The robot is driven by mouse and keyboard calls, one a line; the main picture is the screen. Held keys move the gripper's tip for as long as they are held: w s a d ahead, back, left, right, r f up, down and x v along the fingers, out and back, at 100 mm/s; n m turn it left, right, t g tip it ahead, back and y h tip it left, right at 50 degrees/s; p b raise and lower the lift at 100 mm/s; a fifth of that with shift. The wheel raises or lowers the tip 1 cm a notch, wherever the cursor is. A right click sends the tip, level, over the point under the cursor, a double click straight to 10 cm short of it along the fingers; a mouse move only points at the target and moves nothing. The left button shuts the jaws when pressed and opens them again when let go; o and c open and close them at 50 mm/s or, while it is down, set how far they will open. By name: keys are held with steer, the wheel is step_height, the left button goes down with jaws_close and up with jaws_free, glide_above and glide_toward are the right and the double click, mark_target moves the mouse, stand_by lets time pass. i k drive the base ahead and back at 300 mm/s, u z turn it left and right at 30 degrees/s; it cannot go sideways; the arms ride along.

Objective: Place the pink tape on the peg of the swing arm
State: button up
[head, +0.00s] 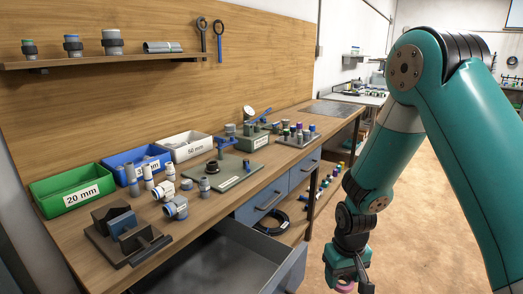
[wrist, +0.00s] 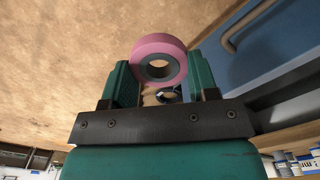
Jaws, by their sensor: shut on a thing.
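The pink tape (wrist: 158,42) is a thick roll with a dark core and an open centre. It sits between the two green fingers of my gripper (wrist: 158,80), which are shut on it. In the head view my gripper (head: 349,270) hangs low in front of the bench, over the floor, with a bit of the pink tape (head: 345,288) showing at its bottom edge.
The wooden bench holds green (head: 72,190), blue and white bins, loose pipe fittings and a dark clamp block (head: 125,235). An open grey drawer (head: 235,265) juts out at the front. Open floor lies right.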

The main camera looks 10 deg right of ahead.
mark_target(232, 142)
steer(key=z, duration=1.35)
steer(key=i, duration=3)
steer(key=u, duration=2.85)
